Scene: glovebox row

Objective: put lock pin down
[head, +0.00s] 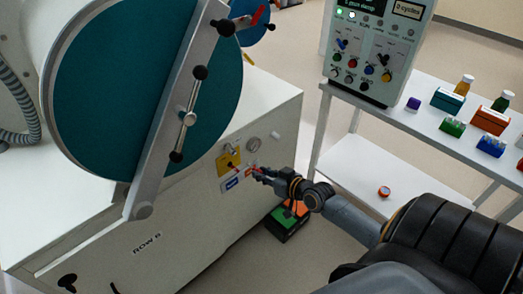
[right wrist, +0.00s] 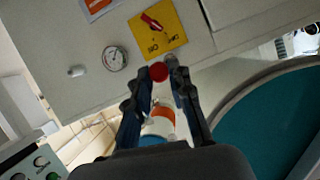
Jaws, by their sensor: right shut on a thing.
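My right gripper (head: 258,173) is in front of the white cabinet's front panel, beside the yellow switch plate (head: 228,161). In the right wrist view its two fingers (right wrist: 159,80) are closed in on a small part with a round red end (right wrist: 159,72), which I take to be the lock pin. The red end sits between the fingertips, close to the yellow plate with its red handle (right wrist: 152,22). Whether the pin touches the panel I cannot tell. An orange, white and blue form (right wrist: 160,122) shows between the fingers; what it is stays unclear. My left gripper is out of view.
A round teal door (head: 150,75) with a metal bar is on the cabinet (head: 200,215). A gauge (head: 253,144) sits on the panel. A green and orange box (head: 287,219) stands on the floor below my gripper. A white shelf (head: 430,118) holds small boxes and bottles.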

